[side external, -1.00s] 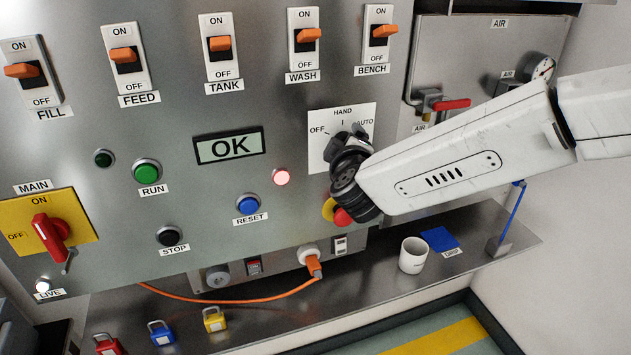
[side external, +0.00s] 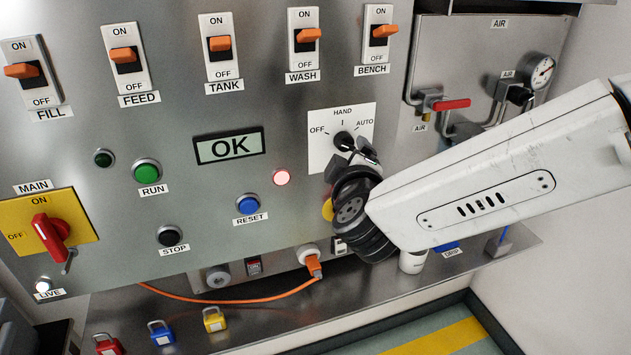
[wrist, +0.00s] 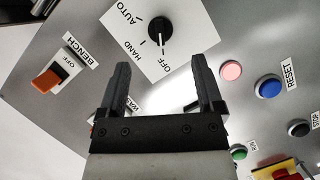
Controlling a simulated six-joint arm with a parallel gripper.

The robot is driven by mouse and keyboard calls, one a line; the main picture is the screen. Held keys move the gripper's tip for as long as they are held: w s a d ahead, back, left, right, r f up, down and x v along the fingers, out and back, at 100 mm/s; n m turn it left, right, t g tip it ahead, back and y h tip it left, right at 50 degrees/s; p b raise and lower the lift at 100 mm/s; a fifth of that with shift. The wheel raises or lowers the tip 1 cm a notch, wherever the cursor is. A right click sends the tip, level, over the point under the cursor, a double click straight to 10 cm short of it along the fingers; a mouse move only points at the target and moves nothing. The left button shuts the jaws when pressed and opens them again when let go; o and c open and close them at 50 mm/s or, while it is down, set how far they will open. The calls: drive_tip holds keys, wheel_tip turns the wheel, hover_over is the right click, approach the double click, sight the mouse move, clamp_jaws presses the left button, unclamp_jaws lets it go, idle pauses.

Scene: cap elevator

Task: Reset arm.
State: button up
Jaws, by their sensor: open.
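My gripper (side external: 352,158) is open and empty, just in front of and below the selector knob (side external: 345,141) on its white HAND/OFF/AUTO plate (side external: 322,155). In the wrist view my gripper (wrist: 162,75) shows two spread dark fingers with nothing between them. The black knob (wrist: 160,30) stands beyond the fingertips, apart from them. My wrist covers most of the yellow-ringed button below the plate; only a bit of the yellow ring (side external: 327,209) shows.
The panel has orange switches above, including BENCH (side external: 380,32), an OK display (side external: 230,146), a lit red lamp (side external: 281,177) and a blue RESET button (side external: 248,204). A red-handled air valve (side external: 450,104) is to the right.

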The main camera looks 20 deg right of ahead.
idle(0.4)
drive_tip(key=d+f+m+g+y, duration=0.25)
drive_tip(key=d+f+y, duration=0.45)
drive_tip(key=d, duration=0.5)
drive_tip(key=s+d+f+m+g, duration=0.3)
drive_tip(key=s+d+f+g, duration=0.1)
drive_tip(key=s+d, duration=0.3)
drive_tip(key=s+d+f+m+g+h, duration=0.1)
drive_tip(key=s+d+f+m+g, duration=0.2)
drive_tip(key=s, duration=0.8)
drive_tip(key=d+f+g, duration=0.1)
drive_tip(key=d+g, duration=0.1)
drive_tip(key=d, duration=0.1)
drive_tip(key=shift+s+d+f+g+h, duration=0.3)
drive_tip(key=shift+s+d+f+g, duration=0.05)
